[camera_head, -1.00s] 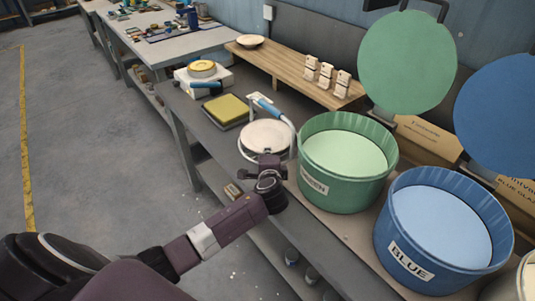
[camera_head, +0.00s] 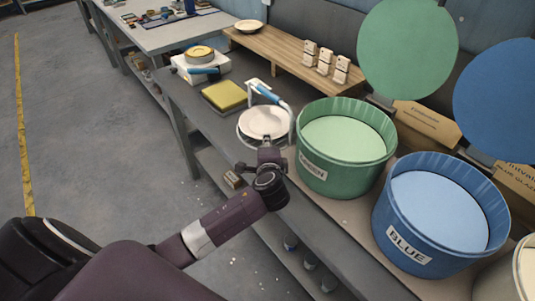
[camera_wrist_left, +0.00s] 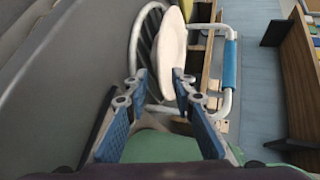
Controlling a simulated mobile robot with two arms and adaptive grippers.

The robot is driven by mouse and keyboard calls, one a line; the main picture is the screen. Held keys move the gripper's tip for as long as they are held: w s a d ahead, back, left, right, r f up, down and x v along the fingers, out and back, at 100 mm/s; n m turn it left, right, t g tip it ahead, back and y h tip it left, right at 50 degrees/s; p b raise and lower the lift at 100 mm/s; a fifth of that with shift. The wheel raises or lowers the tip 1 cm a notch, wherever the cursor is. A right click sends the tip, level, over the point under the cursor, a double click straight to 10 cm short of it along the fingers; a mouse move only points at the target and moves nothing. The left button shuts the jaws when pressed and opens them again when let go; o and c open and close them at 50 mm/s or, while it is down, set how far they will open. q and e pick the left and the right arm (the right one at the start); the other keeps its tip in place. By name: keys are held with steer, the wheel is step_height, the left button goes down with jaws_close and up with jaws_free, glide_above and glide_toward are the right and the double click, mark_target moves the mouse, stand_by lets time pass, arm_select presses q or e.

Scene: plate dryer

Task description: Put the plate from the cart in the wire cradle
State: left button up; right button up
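A white round plate (camera_head: 264,122) rests in a white wire frame with a blue grip (camera_head: 268,95), on the dark grey bench top beside the green bucket. I take this frame to be the wire cradle. In the left wrist view the plate (camera_wrist_left: 173,55) shows nearly edge-on, with the frame's blue grip (camera_wrist_left: 230,65) to its right. My left gripper (camera_head: 266,150) is at the plate's near edge. In the wrist view its fingers (camera_wrist_left: 162,82) are spread apart, with the plate's near end between them, close to the right finger; contact is unclear. My right gripper is not in view.
A green bucket (camera_head: 312,169) and a blue bucket (camera_head: 408,244) stand right of my left gripper, with raised lids behind. A yellow sponge-like block (camera_head: 224,95) lies behind the plate. A wooden shelf (camera_head: 287,57) runs along the back. The floor at left is clear.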

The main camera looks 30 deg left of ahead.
arm_select(q)
steer(key=v, duration=0.7)
steer(key=shift+s+d+b, duration=0.2)
steer(key=shift+s+b, duration=0.1)
